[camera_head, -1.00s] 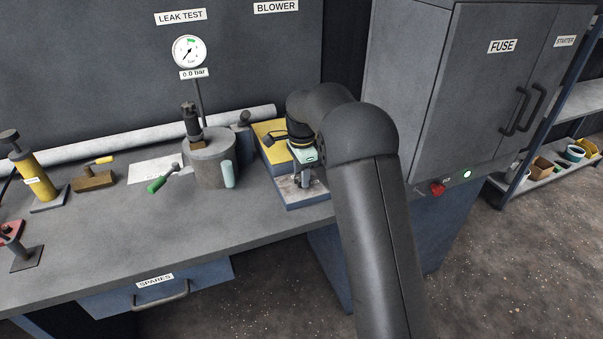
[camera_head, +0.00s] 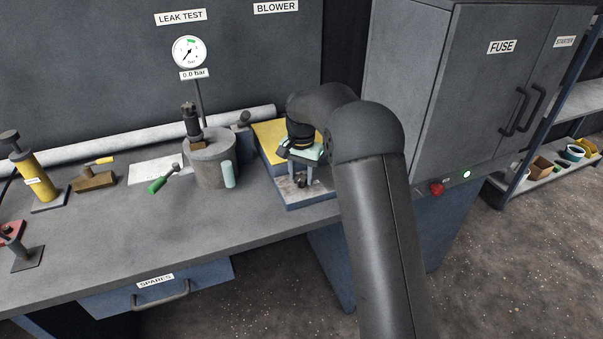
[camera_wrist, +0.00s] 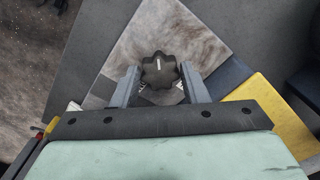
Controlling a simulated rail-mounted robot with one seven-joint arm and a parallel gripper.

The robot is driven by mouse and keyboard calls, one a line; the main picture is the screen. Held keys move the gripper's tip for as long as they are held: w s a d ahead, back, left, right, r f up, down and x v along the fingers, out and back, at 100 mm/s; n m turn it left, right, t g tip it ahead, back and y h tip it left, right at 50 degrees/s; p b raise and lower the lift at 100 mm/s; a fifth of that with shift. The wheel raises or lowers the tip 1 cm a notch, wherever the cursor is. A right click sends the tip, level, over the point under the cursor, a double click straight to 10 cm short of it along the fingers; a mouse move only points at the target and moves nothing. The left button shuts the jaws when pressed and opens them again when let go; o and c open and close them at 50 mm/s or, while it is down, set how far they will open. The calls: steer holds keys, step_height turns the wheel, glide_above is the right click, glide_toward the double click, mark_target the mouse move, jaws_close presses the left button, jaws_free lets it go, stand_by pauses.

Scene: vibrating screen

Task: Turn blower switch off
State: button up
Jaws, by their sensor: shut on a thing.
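The blower switch is a dark lobed knob with a small white mark, seen from above in the wrist view (camera_wrist: 160,70). It sits on a worn light metal plate (camera_wrist: 180,30), whose bare part also shows in the head view (camera_head: 318,195). My gripper (camera_wrist: 158,74) is over the knob, with one finger on each side of it, and is shut on it. In the head view my gripper (camera_head: 301,180) points down at the plate, and the knob shows as a small dark shape between the fingers. The white mark points roughly along the fingers' length.
A yellow-topped block (camera_head: 270,131) stands right behind the plate. The bench front is clear.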

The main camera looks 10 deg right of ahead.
mark_target(301, 177)
steer(key=n, duration=0.4)
steer(key=shift+n, duration=0.3)
steer(key=n, duration=0.4)
steer(key=shift+n, duration=0.4)
steer(key=o, duration=0.9)
steer(key=shift+o, duration=0.2)
step_height(301, 177, up, 17)
steer(key=shift+r, duration=0.2)
